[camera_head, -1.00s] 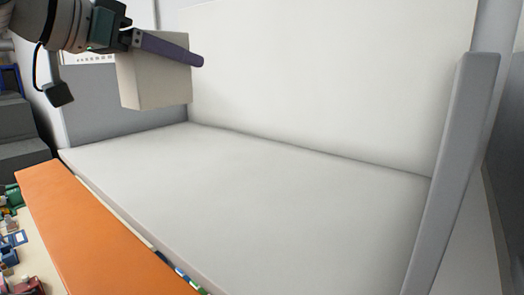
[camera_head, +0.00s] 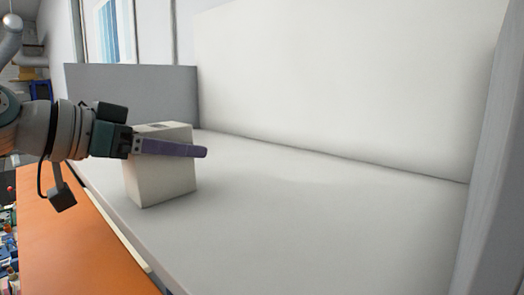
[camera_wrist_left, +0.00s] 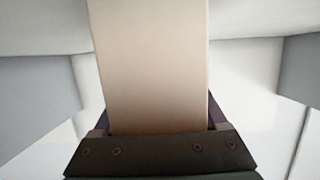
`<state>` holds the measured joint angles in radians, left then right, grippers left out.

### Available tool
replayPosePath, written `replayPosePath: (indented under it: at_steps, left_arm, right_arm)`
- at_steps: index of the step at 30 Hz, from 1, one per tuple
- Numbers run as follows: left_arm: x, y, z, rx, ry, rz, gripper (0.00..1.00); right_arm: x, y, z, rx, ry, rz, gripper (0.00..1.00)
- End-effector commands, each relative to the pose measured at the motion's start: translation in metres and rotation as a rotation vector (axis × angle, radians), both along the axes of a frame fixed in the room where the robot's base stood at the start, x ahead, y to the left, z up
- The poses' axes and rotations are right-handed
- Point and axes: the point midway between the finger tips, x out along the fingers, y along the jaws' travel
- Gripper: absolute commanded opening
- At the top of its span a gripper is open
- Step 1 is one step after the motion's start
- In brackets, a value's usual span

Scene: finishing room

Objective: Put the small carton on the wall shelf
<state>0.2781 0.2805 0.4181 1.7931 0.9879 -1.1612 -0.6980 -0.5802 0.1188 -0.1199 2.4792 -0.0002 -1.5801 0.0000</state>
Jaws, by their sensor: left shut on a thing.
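The small carton (camera_head: 162,182) is a plain off-white box, upright, in the left part of the head view. My left gripper (camera_head: 172,148) is shut on it near its top, with one purple finger along the near face. The carton also fills the middle of the left wrist view (camera_wrist_left: 152,70), between the fingers. It is over the left end of the wall shelf (camera_head: 300,215), a wide light-grey board. I cannot tell whether its bottom touches the board. My right gripper is not in view.
The shelf has a grey end panel (camera_head: 135,90) at the left, a white back wall (camera_head: 345,85) and a grey upright (camera_head: 485,170) at the right. The board is otherwise bare. An orange surface (camera_head: 75,240) lies in front of it.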

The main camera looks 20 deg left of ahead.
Motion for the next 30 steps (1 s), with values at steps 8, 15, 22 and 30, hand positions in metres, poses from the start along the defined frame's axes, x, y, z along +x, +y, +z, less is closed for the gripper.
replayPosePath:
  at_steps: [8,15,22,30]
  left_arm:
    - [0.0,0.0,-0.001,0.0,0.0,0.001,0.81]
    - [0.0,0.0,-0.001,-0.001,0.0,0.001,1.0]
    - [0.0,0.0,0.004,-0.001,-0.001,0.0,1.0]
    - [-0.04,0.019,0.008,0.008,-0.003,0.005,1.0]
  right_arm:
    - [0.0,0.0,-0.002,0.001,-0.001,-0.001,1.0]
    - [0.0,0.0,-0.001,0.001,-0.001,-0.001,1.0]
    - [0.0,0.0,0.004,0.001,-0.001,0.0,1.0]
    - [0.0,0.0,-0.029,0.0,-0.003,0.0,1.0]
